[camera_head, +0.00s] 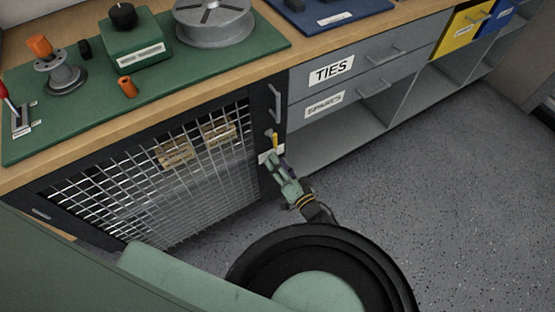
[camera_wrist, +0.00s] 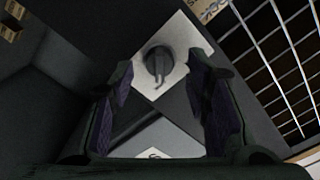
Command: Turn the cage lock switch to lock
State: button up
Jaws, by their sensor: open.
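The cage lock switch (camera_wrist: 158,62) shows in the wrist view as a dark round knob with a raised grip bar, on a light square plate. In the head view its pale plate (camera_head: 264,155) shows on the dark frame beside the cage door, partly hidden by my gripper (camera_head: 274,164). In the wrist view my gripper (camera_wrist: 160,72) is open, with one purple-padded finger on each side of the knob's line. The knob appears beyond the fingertips; I cannot tell whether either finger touches it. Any lock marking beside the knob is unreadable.
A vertical handle (camera_head: 275,103) and a small yellow part (camera_head: 275,141) are just above. Grey drawers (camera_head: 350,85) and an open shelf are to the right. The speckled floor (camera_head: 430,190) is clear.

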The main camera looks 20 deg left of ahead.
jog(key=shift+w+a, duration=0.4)
jog(key=shift+a, duration=0.05)
grip_shut()
dwell(0.3)
